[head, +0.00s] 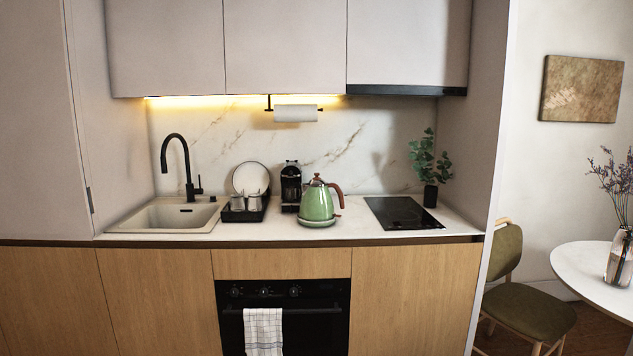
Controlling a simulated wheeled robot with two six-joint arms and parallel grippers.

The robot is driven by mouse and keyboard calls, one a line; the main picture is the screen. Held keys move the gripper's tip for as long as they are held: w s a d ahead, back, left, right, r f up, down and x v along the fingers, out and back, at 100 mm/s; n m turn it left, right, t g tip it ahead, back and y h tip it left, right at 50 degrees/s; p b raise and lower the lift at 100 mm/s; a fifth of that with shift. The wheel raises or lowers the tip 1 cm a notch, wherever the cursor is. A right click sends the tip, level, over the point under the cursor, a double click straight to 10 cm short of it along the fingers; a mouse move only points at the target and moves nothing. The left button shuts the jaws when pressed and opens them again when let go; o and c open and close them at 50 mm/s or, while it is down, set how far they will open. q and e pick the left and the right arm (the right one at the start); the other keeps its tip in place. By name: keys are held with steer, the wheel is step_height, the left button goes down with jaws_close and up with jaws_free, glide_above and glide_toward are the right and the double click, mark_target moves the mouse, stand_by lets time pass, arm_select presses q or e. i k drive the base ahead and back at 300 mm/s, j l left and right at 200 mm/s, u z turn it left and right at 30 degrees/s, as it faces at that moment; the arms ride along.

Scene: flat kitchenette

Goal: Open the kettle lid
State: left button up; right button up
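A green kettle (316,205) with a brown handle on its right stands upright on its round base on the counter, near the middle of the head view. Its lid (316,183) sits on top and looks closed, with a small dark knob above it. Its spout points to the left. Neither of my grippers shows in the head view.
A black coffee machine (291,186) stands just left of the kettle, and a dish rack (244,213) with a plate and cups is beyond it. A black hob (402,213) lies to the right. The counter (280,230) front edge is clear. A towel (263,331) hangs on the oven.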

mark_target(315, 181)
steer(key=i+l, duration=0.4)
steer(key=i, duration=0.15)
steer(key=i+l, duration=0.4)
steer(key=i, duration=0.2)
